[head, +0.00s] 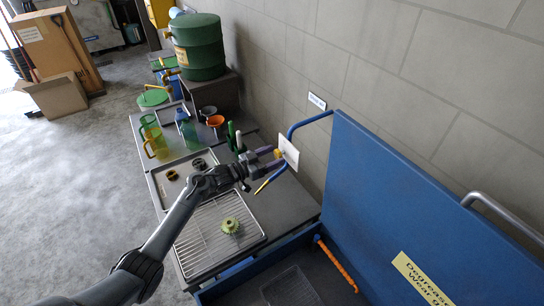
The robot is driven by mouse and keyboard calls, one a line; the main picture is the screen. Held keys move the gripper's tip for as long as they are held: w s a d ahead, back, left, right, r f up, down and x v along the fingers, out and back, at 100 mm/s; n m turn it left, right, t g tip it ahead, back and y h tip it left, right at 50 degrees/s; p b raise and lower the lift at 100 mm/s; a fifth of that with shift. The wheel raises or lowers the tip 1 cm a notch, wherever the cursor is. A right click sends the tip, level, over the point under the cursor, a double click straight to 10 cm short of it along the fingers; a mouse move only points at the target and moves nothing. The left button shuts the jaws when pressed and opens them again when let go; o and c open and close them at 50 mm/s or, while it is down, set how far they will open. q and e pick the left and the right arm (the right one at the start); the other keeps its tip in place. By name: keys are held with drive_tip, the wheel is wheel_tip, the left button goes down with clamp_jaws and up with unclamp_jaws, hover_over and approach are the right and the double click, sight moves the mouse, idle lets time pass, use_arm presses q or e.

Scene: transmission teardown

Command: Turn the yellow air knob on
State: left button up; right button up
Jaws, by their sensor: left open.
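The small yellow knob (279,154) sits in front of a white plate (288,150) on the grey block wall. My left gripper (276,158) reaches up to it from the lower left, its two fingers apart and the knob at or between their tips. I cannot tell whether the fingers touch the knob. Part of the knob is hidden by the fingers. My right gripper is out of view.
A blue parts washer with a raised lid (400,215) stands at the right, an orange hose (337,264) in its basin. A wire rack (205,246) holds a green gear (230,226). Jugs (155,143), bottles and an orange funnel (215,121) stand farther back.

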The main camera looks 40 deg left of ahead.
use_arm(q)
drive_tip(key=shift+w, duration=0.1)
drive_tip(key=shift+c, duration=0.5)
drive_tip(key=c, duration=0.9)
drive_tip(key=shift+c, duration=0.2)
drive_tip(key=n+p, duration=0.2)
drive_tip(key=n, duration=0.1)
drive_tip(key=shift+r, duration=0.2)
drive_tip(key=n+p, duration=0.3)
drive_tip(key=n, duration=0.2)
drive_tip(key=shift+a+f+n, duration=0.1)
drive_tip(key=shift+n, duration=0.2)
drive_tip(key=n+p, duration=0.2)
drive_tip(key=n, duration=0.2)
drive_tip(key=shift+w+a+n, duration=0.1)
drive_tip(key=shift+n, duration=0.2)
drive_tip(key=n, duration=0.1)
drive_tip(key=n+p, duration=0.1)
drive_tip(key=n, duration=0.2)
drive_tip(key=shift+f+n, duration=0.25)
drive_tip(key=shift+n, duration=0.05)
